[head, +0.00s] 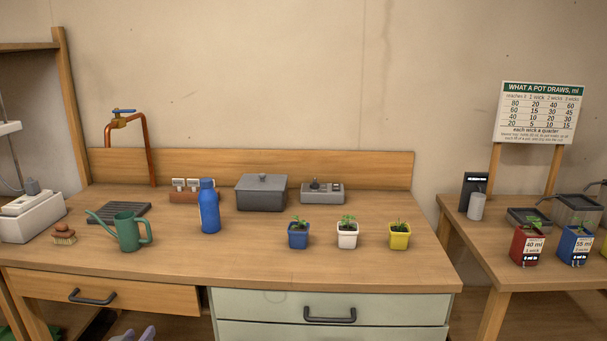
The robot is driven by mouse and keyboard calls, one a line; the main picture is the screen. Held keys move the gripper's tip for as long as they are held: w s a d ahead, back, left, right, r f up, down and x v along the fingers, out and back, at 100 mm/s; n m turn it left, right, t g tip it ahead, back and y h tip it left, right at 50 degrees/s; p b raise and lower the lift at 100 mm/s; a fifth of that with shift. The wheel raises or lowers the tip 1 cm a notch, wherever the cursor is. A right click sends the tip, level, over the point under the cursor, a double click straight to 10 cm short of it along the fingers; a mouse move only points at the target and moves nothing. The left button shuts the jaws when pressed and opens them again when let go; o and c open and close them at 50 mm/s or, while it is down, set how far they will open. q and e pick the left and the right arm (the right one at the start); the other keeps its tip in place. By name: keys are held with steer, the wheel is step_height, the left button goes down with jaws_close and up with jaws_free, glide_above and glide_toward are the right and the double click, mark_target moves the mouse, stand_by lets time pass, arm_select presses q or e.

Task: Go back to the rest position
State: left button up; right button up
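My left gripper (135,336) shows only as two pale lavender tips at the bottom edge, in front of the workbench (250,265). The tips stand apart with nothing seen between them; the rest of it is cut off by the frame. My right gripper is out of view. On the bench stand a green watering can (128,231), a blue bottle (209,208), and small plants in a blue pot (298,237), a white pot (347,236) and a yellow pot (399,238).
A lidded grey box (261,193), a grey device (322,194), a brush (64,234) and a copper tap (148,150) are farther back or left. A side table (490,255) holds red (527,246) and blue (575,246) labelled pots. The bench's front middle is clear.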

arm_select(q)
steer(key=s+d+f+g+h+p, duration=0.25)
steer(key=s+d+f, duration=0.25)
steer(key=d+f, duration=0.4)
steer(key=s+d+f+g+h+p, duration=0.15)
steer(key=s+d+f+g, duration=0.25)
steer(key=d+f, duration=0.5)
steer(key=s+d+f+m+g+h+p, duration=0.1)
steer(key=s+d+f+g+p, duration=0.1)
steer(key=s+d, duration=0.6)
steer(key=s+d+f+m+g+h+p, duration=0.1)
steer(key=s+d+f+g+h+p, duration=0.1)
steer(key=s+d, duration=0.6)
steer(key=s+f+g, duration=0.1)
steer(key=s+g, duration=0.1)
steer(key=shift+s+d+f, duration=0.15)
steer(key=shift+s+f, duration=0.15)
steer(key=shift+g, duration=0.25)
